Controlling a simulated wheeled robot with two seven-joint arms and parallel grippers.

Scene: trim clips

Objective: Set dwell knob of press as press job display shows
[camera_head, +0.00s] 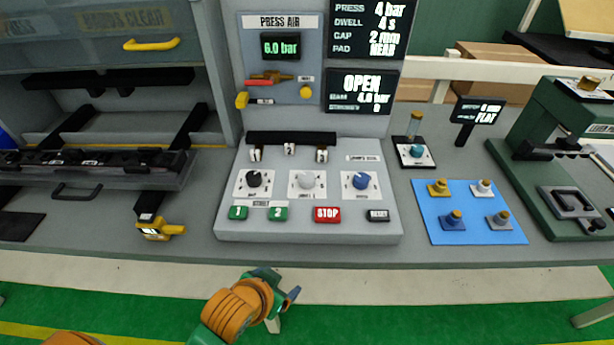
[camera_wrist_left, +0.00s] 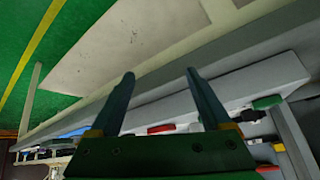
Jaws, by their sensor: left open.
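The sloped control console (camera_head: 310,239) carries a black knob (camera_head: 254,179), a white knob (camera_head: 306,180) and a blue knob (camera_head: 361,181) on white dial plates. The plate labels are too small to read, so I cannot tell which is the dwell knob, or their settings. My left gripper (camera_head: 280,283) is open and empty in front of the console, below its front edge. Its two fingers (camera_wrist_left: 160,73) show apart in the left wrist view. My right gripper is not visible.
Green buttons (camera_head: 238,213), a red STOP button (camera_head: 327,214) and a black button (camera_head: 378,215) line the console front, below the knobs. A status display (camera_head: 362,92) reads OPEN. A blue mat (camera_head: 470,234) with several small knobbed pieces lies right. A yellow-black tool (camera_head: 155,229) lies left.

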